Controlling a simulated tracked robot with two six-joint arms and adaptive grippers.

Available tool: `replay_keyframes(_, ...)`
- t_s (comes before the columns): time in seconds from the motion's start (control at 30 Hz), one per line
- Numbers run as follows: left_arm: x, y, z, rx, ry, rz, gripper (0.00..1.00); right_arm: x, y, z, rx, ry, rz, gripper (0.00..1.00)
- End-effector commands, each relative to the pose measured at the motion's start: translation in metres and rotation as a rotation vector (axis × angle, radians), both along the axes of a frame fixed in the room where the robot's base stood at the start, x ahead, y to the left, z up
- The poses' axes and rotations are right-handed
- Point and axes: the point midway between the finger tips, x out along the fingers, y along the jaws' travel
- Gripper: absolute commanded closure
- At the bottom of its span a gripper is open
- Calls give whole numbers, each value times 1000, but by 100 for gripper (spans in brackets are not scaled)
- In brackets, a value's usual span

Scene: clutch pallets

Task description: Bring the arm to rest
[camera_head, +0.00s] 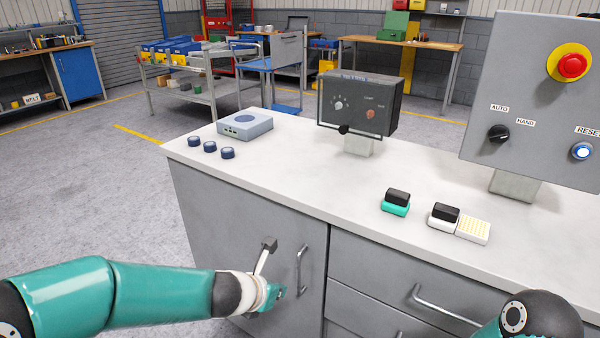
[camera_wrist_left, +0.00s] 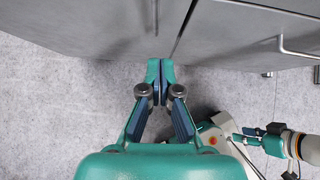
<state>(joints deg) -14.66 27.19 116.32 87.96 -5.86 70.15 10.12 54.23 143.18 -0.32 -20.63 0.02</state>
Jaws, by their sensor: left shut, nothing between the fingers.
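My left arm (camera_head: 155,295) comes in low from the left in the head view and reaches in front of the grey cabinet. My left gripper (camera_head: 275,292) is near the cabinet door, below the counter top and left of the upright door handle. In the left wrist view its two teal fingers (camera_wrist_left: 160,72) meet at the tips, shut with nothing between them. Part of my right arm (camera_head: 535,315) shows at the lower right of the head view. What looks like my right gripper (camera_wrist_left: 247,135) shows small at the right of the wrist view; its opening is unclear.
The cabinet (camera_head: 235,225) has an upright handle (camera_head: 301,270) and a drawer handle (camera_head: 440,305) close by. On the counter (camera_head: 300,170) stand a grey-blue box (camera_head: 245,125), dark round pieces, a dark control box (camera_head: 358,103) and small blocks. Open floor lies left of the cabinet.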

Motion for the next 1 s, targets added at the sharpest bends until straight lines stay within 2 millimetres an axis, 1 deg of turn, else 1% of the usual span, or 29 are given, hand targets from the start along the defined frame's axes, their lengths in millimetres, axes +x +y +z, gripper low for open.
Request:
replay_keyframes(0.03, 0, 11, -18, 6, 33, 21, 100, 0, 0, 0, 0, 0, 0, 60)
replay_keyframes(0.07, -2, 17, -29, 10, 57, 31, 100, 0, 0, 0, 0, 0, 0, 60)
replay_keyframes(0.13, -12, 33, -64, 32, 124, 42, 100, 0, 0, 0, 0, 0, 0, 60)
replay_keyframes(0.17, -19, 39, -80, 51, 152, 34, 100, 0, 0, 0, 0, 0, 0, 60)
replay_keyframes(0.2, -30, 49, -104, 82, 192, 12, 100, 0, 0, 0, 0, 0, 0, 60)
replay_keyframes(0.27, -53, 64, -140, 152, 245, -62, 100, 0, 0, 0, 0, 0, 0, 60)
replay_keyframes(0.3, -71, 73, -164, 209, 275, -139, 100, 0, 0, 0, 0, 0, 0, 60)
replay_keyframes(0.37, -102, 85, -197, 298, 306, -296, 100, 0, 0, 0, 0, 0, 0, 60)
replay_keyframes(0.4, -124, 92, -217, 358, 318, -429, 100, 0, 0, 0, 0, 0, 0, 60)
replay_keyframes(0.47, -156, 97, -240, 435, 309, -649, 100, 0, 0, 0, 0, 0, 0, 60)
replay_keyframes(0.5, -175, 99, -252, 478, 287, -799, 100, 0, 0, 0, 0, 0, 0, 60)
replay_keyframes(0.57, -200, 99, -265, 529, 235, -1023, 100, 0, 0, 0, 0, 0, 0, 60)
replay_keyframes(0.6, -214, 97, -271, 557, 187, -1166, 100, 0, 0, 0, 0, 0, 0, 60)
replay_keyframes(0.7, -241, 89, -278, 614, 36, -1484, 100, 0, 0, 0, 0, 0, 0, 60)
replay_keyframes(0.83, -258, 75, -277, 690, -210, -1827, 100, 0, 0, 0, 0, 0, 0, 60)
replay_keyframes(0.9, -260, 69, -274, 744, -357, -1983, 100, 0, 0, 0, 0, 0, 0, 60)
replay_keyframes(1.0, -256, 64, -272, 829, -525, -2142, 100, 0, 0, 0, 0, 0, 0, 60)
